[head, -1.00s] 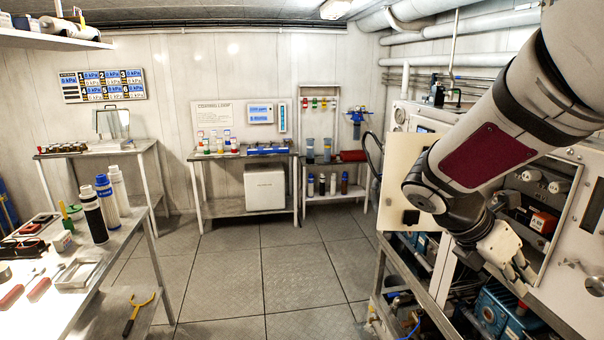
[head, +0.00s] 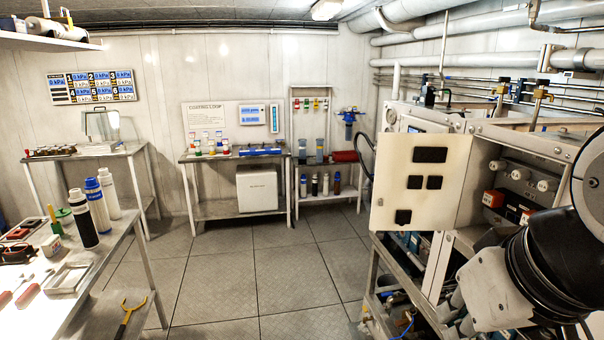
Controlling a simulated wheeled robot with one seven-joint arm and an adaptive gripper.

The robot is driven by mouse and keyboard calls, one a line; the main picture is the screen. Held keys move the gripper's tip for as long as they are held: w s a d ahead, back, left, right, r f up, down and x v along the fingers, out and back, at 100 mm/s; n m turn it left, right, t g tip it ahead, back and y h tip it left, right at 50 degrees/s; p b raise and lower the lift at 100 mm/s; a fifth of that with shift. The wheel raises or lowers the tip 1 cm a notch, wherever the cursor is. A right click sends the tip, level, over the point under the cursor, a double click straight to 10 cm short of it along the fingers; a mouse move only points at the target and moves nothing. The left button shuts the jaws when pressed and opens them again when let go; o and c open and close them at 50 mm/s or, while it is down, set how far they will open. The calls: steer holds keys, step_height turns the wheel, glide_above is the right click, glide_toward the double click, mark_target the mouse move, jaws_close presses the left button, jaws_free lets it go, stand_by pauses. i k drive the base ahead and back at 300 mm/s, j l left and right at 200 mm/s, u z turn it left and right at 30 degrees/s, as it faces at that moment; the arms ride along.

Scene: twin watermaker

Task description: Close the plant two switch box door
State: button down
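The switch box door (head: 390,190) is a white panel with several black rectangles on its face. It stands open, swung out to the left of the switch box (head: 560,150). The box interior shows red and black parts and round white knobs. My arm comes in at the lower right, in front of the box's lower part. The light grey end of it, at my gripper (head: 490,292), is low, below and right of the door. A gap shows between it and the door in the picture. Its fingers cannot be made out, and nothing is seen held.
Pipes and a metal frame (head: 372,285) stand below the door. A workbench (head: 110,262) with bottles and tools is at the left. Shelves (head: 232,158) line the back wall. The tiled floor in the middle is clear.

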mark_target(419, 179)
steer(key=i+j, duration=0.35)
steer(key=i, duration=0.25)
steer(key=i+j, duration=0.4)
steer(key=i, duration=0.15)
steer(key=i+j, duration=0.35)
steer(key=i, duration=0.25)
steer(key=i+j, duration=0.4)
steer(key=i, duration=0.2)
steer(key=i+j, duration=0.35)
steer(key=i, duration=0.2)
steer(key=i+z, duration=0.1)
steer(key=z, duration=0.3)
steer(key=i+j+z, duration=0.1)
steer(key=z, duration=0.25)
steer(key=j+z, duration=0.2)
steer(key=z, duration=0.2)
steer(key=i+j+z, duration=0.1)
steer(key=z, duration=1.95)
steer(key=j+u, duration=0.3)
steer(key=j, duration=0.95)
steer(key=k, duration=0.05)
